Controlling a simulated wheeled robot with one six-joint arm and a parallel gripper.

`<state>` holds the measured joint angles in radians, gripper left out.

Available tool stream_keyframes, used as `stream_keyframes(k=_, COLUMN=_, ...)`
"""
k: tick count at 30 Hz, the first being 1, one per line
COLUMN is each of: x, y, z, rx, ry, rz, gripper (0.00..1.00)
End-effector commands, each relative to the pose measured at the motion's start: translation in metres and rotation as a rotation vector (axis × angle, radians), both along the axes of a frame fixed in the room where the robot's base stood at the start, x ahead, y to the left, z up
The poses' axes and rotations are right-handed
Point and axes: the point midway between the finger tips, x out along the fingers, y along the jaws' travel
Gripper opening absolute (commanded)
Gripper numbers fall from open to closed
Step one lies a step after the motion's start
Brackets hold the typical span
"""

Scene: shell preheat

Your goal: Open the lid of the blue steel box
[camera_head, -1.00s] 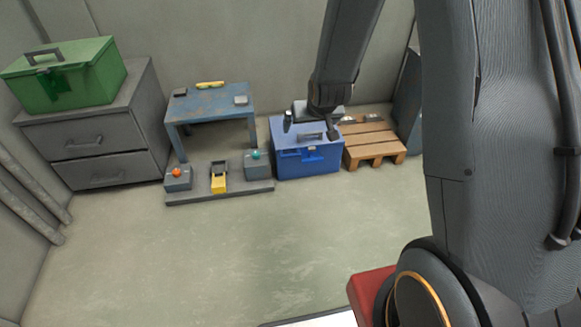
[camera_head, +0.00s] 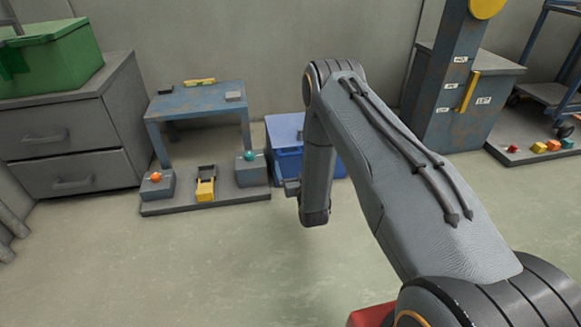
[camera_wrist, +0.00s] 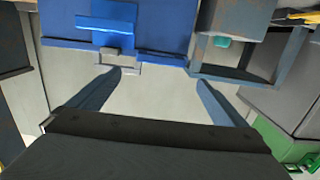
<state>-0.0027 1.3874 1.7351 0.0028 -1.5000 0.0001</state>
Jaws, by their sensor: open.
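The blue steel box (camera_head: 284,130) stands on the floor right of the small blue table in the head view. Its lid looks shut. My arm covers its right part there, and the handle and latch are hidden. In the wrist view, which looks turned over, the blue box (camera_wrist: 160,22) fills the top left, with a blue latch piece and a grey handle (camera_wrist: 118,54) near its edge. My gripper (camera_wrist: 160,78) is open and empty. Its fingers point toward the box, the left fingertip just below the handle in the picture. Contact cannot be seen.
A blue table (camera_head: 200,98) and a low grey platform (camera_head: 225,195) with buttons and a yellow lever stand left of the box. A green box (camera_head: 50,57) sits on a grey drawer cabinet (camera_head: 70,125). A blue-grey column (camera_head: 455,80) stands right. The front floor is clear.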

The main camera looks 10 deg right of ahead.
Motion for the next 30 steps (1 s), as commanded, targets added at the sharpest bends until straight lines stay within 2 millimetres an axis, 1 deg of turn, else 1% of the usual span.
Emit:
stream_keyframes(k=1, x=0.0, y=0.0, z=-0.012, rx=0.0, ry=-0.019, rz=0.0, gripper=0.98)
stream_keyframes(k=4, x=-0.001, y=0.0, z=-0.019, rx=0.0, ry=-0.044, rz=0.0, gripper=0.98)
stream_keyframes(k=8, x=0.007, y=0.0, z=-0.02, rx=0.0, ry=-0.057, rz=0.0, gripper=0.98)
stream_keyframes(k=18, x=0.057, y=0.0, z=-0.02, rx=0.0, ry=-0.056, rz=0.0, gripper=0.98)
stream_keyframes(k=21, x=0.067, y=0.0, z=-0.02, rx=0.0, ry=-0.054, rz=0.0, gripper=0.98)
stream_keyframes(k=25, x=0.075, y=0.0, z=-0.019, rx=0.0, ry=-0.053, rz=0.0, gripper=0.98)
stream_keyframes(k=30, x=0.076, y=0.0, z=-0.018, rx=0.0, ry=-0.052, rz=0.0, gripper=0.98)
